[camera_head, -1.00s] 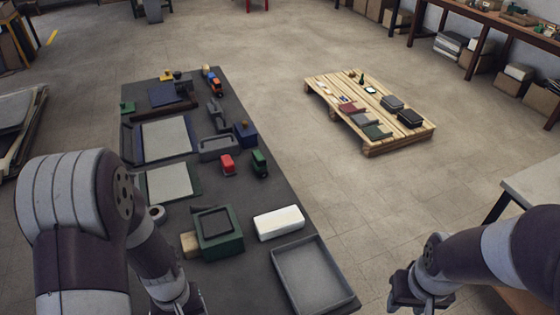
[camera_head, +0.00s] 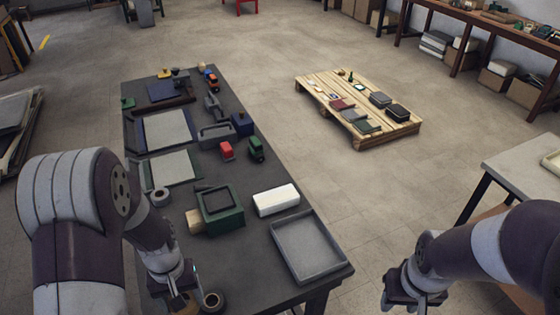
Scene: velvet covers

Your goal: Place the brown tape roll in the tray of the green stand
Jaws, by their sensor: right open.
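The green stand (camera_head: 233,223) stands on the dark table, with a shallow dark-framed tray (camera_head: 215,200) on top. A brown tape roll (camera_head: 212,301) lies on the table near the bottom edge of the view, right beside my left gripper (camera_head: 188,292). The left gripper points down, and its fingers are partly hidden and cut off, so I cannot tell how they stand. A yellowish round piece (camera_head: 182,304) shows beneath it. My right gripper (camera_head: 415,299) is open and empty, off to the right of the table over the floor.
A grey tray (camera_head: 308,245) and a white block (camera_head: 276,200) lie right of the stand. A pale roll (camera_head: 160,197) and a wooden block (camera_head: 195,221) are to its left. A red toy (camera_head: 227,150) and other small objects fill the far table.

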